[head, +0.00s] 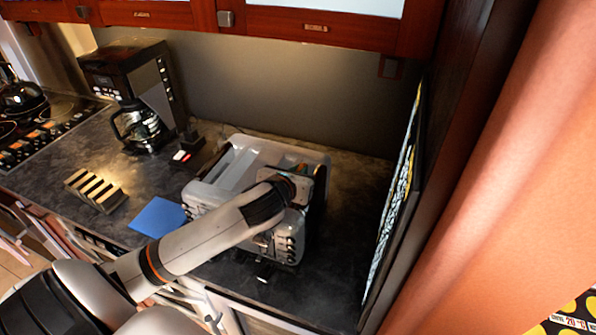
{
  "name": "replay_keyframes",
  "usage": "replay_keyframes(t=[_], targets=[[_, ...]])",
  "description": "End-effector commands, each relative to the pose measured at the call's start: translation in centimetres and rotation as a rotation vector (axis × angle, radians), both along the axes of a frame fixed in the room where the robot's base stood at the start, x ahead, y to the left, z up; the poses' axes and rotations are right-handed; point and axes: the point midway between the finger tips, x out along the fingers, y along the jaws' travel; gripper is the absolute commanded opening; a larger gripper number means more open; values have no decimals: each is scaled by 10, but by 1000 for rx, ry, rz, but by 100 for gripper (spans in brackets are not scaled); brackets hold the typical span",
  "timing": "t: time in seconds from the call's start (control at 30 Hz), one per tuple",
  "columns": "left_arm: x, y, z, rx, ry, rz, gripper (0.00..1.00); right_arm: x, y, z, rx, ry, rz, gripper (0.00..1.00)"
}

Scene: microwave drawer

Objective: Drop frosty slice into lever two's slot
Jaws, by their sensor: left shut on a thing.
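The pale grey toaster (238,168) stands on the dark counter in the head view. My left arm reaches across it from the lower left. My left gripper (300,172) is over the toaster's right part, shut on the frosty slice. My own gripper and wrist hide nearly all of the slice; only a small coloured patch shows beside the fingers. One long slot on the toaster's left part is visible. The slot under the gripper is mostly hidden, so I cannot tell whether the slice is above it or partly in it. Knobs and a dark lever (264,279) show at the toaster's front. My right gripper is out of view.
A slotted rack (95,190) and a blue sheet (158,216) lie left of the toaster. A black coffee maker (128,85) and a hob (45,130) are farther left. A dark-framed panel (395,200) closes the right side. Wooden cabinets (325,27) hang above.

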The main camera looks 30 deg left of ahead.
Motion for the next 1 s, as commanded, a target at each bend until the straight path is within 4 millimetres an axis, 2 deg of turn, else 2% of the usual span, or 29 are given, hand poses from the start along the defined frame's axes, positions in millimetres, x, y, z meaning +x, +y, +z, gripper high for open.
replay_keyframes(t=[0.2,0.23,0.33,0.37,0.73,0.87,1.0], targets=[[0,0,-2,2,0,-1,0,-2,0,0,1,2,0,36],[0,0,-2,1,0,0,15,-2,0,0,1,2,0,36],[0,0,-2,1,0,0,32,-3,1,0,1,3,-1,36],[0,0,-2,1,0,0,34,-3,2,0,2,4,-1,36],[-3,-1,1,1,0,0,34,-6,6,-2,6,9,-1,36],[-19,-5,7,1,0,-2,34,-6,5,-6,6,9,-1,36],[-48,-12,19,3,0,-4,34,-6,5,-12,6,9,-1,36]])
